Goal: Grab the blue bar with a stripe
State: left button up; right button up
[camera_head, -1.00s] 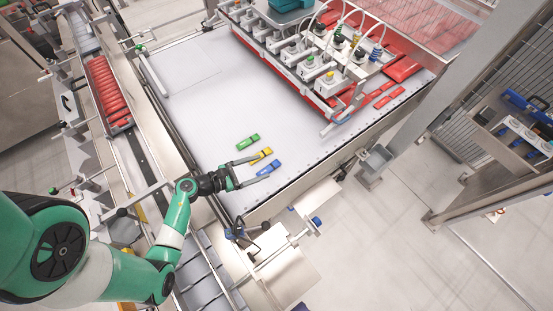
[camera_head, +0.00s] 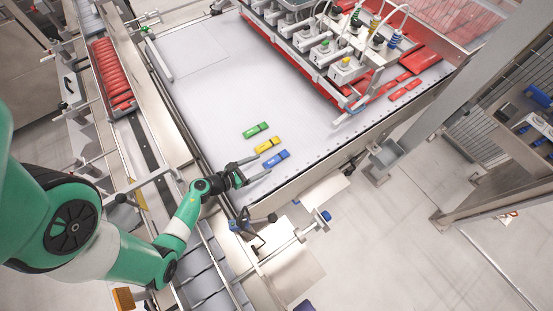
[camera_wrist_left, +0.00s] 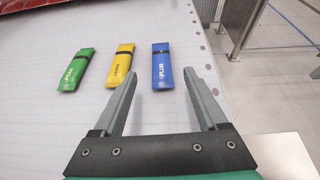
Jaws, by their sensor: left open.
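The blue bar (camera_head: 276,159) lies on the white table, with a dark stripe across it. It also shows in the left wrist view (camera_wrist_left: 162,68), ahead of and between the lines of the fingers. A yellow bar (camera_head: 268,146) and a green bar (camera_head: 255,130) lie beside it in a row, also with dark stripes; they show in the left wrist view as the yellow bar (camera_wrist_left: 122,66) and the green bar (camera_wrist_left: 76,70). My left gripper (camera_head: 258,168) is open and empty, just short of the blue bar. It also shows in the left wrist view (camera_wrist_left: 160,88). My right gripper is not in view.
A suction picker (camera_head: 345,70) and red bars (camera_head: 405,90) are at the table's far side. A conveyor with red bars (camera_head: 110,70) runs along the left. The table's right edge, with a rail, passes close to the blue bar. The upper left of the table is clear.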

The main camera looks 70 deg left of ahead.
aim_at(275, 160)
pick_arm(q)
jog(key=shift+b+x, duration=0.6)
jog(key=shift+x, duration=2.15)
jog(key=shift+d, duration=0.1)
jog(key=shift+c, duration=0.3)
grip_shut()
